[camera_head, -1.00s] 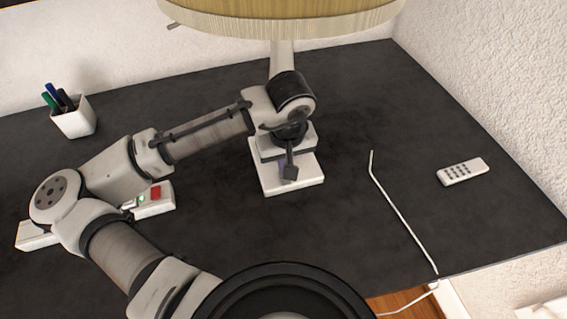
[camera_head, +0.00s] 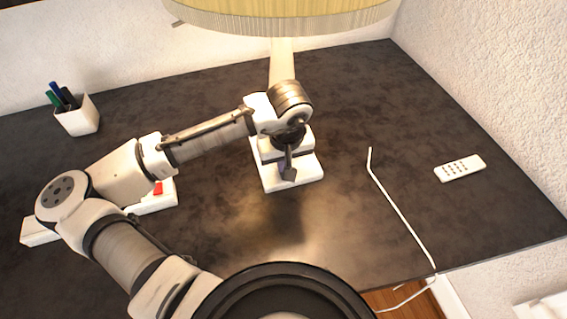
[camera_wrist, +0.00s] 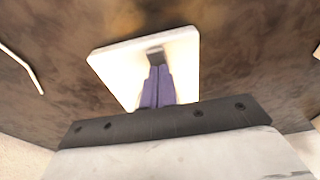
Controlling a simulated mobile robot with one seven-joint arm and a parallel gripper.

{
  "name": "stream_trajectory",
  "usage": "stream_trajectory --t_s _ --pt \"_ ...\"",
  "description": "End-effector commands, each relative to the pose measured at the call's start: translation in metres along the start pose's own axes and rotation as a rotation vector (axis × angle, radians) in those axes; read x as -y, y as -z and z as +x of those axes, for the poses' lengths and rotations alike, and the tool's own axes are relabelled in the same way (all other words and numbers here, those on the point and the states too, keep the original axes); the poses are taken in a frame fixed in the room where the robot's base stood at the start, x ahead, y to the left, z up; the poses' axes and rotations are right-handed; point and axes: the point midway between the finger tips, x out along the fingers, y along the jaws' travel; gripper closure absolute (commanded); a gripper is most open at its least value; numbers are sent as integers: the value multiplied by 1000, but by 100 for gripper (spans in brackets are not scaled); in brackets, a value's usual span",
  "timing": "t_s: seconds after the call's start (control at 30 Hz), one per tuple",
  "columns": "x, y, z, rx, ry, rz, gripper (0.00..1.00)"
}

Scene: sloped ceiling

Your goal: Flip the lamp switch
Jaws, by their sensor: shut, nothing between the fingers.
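The lamp has a wide pale shade (camera_head: 285,18) at the top of the head view, a light stem (camera_head: 281,62) and a white square base (camera_head: 303,179) on the dark table. The table around the base is brightly lit. My gripper (camera_head: 289,172) points down over the base. In the wrist view, its purple fingers (camera_wrist: 156,72) are shut together with nothing between them. Their tips are at a small dark switch (camera_wrist: 156,53) on the white base; whether they touch it I cannot tell. My arm hides part of the stem and base in the head view.
A white pen cup (camera_head: 80,117) stands at the back left. A white strip with a red switch (camera_head: 157,190) lies partly under my arm. A white cable (camera_head: 403,217) and a white remote (camera_head: 460,168) lie to the right on the table (camera_head: 350,95).

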Motion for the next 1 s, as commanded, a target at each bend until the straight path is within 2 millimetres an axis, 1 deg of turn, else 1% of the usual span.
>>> stream_trajectory --t_s 0.17,0.43,0.57,0.83,1.0 --pt "0 -2 -1 1 0 0 100" --pt "0 -13 -4 2 0 1 100" --pt "0 -16 -5 1 0 -1 100" --pt "0 -15 -5 1 0 -1 100" --pt "-2 -5 -17 0 -1 0 100"
